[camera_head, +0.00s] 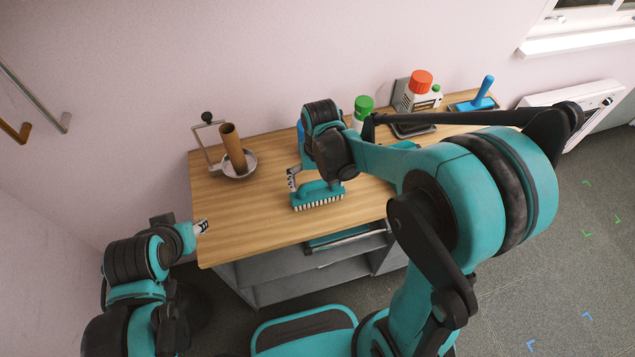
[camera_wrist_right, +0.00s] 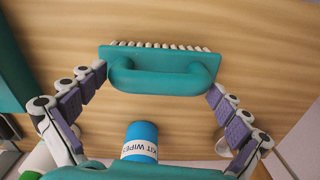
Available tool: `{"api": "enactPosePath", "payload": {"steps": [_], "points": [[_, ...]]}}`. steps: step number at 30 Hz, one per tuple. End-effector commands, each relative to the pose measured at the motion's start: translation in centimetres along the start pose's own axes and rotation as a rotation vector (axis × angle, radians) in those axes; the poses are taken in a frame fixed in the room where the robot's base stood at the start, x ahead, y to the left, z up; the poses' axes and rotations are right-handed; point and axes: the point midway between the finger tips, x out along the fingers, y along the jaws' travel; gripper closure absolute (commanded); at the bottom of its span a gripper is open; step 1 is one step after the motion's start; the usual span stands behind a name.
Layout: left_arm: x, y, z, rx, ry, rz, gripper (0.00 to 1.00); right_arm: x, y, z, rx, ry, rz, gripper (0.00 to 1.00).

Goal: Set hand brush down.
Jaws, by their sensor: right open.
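The hand brush (camera_head: 318,196) is teal with a loop handle and pale bristles. It appears to rest on the wooden table (camera_head: 240,218) near its front edge. In the right wrist view the brush (camera_wrist_right: 160,68) lies between the spread fingers of my right gripper (camera_wrist_right: 157,84). The gripper is open, with one finger near each end of the brush. In the head view my right gripper (camera_head: 314,178) is just above and behind the brush, partly hidden by its own arm. My left gripper (camera_head: 203,226) is at the table's left front corner, too small to read.
A brown tube stands in a metal holder (camera_head: 238,163) at the back left. A blue wipes tube (camera_wrist_right: 140,141) stands behind the brush. A green-capped bottle (camera_head: 363,108), a red-capped container (camera_head: 420,90) and a blue-handled tool (camera_head: 484,91) line the back. Left-front tabletop is clear.

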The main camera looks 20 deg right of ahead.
Motion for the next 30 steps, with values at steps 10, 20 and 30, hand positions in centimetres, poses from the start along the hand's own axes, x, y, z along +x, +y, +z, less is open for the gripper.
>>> {"api": "enactPosePath", "payload": {"steps": [10, 20, 30], "points": [[-2.0, 0.0, -1.4, 0.000, 0.000, 0.000, 0.60, -6.7, 0.0, 0.0, 0.000, 0.000, 0.000, 0.00], [-3.0, 0.0, -2.2, 0.000, 0.000, 0.000, 0.60, -11.8, 0.0, 0.0, 0.000, 0.000, 0.000, 0.00], [-3.1, 0.0, -2.2, 0.000, 0.000, 0.000, 0.60, -14.5, 2.1, 3.8, -0.032, 0.195, -0.022, 0.00]]}}
